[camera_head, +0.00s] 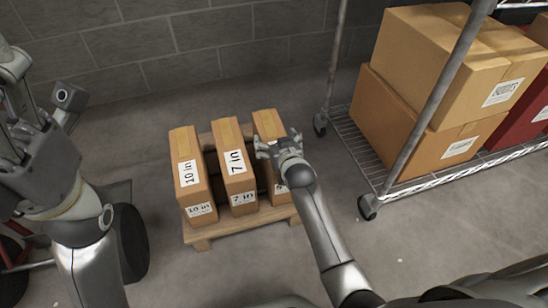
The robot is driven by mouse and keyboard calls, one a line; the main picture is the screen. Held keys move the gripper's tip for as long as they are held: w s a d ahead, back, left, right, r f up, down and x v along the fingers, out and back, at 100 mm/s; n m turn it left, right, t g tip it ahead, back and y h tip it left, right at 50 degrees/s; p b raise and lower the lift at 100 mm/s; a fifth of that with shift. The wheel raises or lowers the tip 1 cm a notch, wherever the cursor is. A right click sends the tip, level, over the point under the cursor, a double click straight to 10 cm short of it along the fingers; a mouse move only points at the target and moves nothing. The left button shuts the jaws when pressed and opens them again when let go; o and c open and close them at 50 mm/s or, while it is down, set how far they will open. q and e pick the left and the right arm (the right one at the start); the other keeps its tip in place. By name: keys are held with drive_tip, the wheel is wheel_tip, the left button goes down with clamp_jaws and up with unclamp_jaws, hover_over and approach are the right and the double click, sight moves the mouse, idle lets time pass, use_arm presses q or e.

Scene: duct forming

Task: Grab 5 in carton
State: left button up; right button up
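Three tall brown cartons stand side by side on a low wooden pallet (240,228). The left carton (184,142) is labelled 10 in and the middle carton (228,131) 7 in. My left gripper (42,82) is raised at the far left, fingers apart and empty, away from the cartons.
A wire shelf rack (440,170) on wheels stands at the right, holding larger brown boxes (432,62) and a red box (519,115). Its upright and caster are near my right arm. A grey block wall (180,45) is behind the pallet. Bare floor lies between pallet and rack.

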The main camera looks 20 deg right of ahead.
drive_tip(key=shift+s+f, duration=0.15)
drive_tip(key=shift+f, duration=0.05)
drive_tip(key=c, duration=1.4)
drive_tip(key=shift+r, duration=0.25)
drive_tip(key=shift+c, duration=1.1)
drive_tip(key=shift+f, duration=0.1)
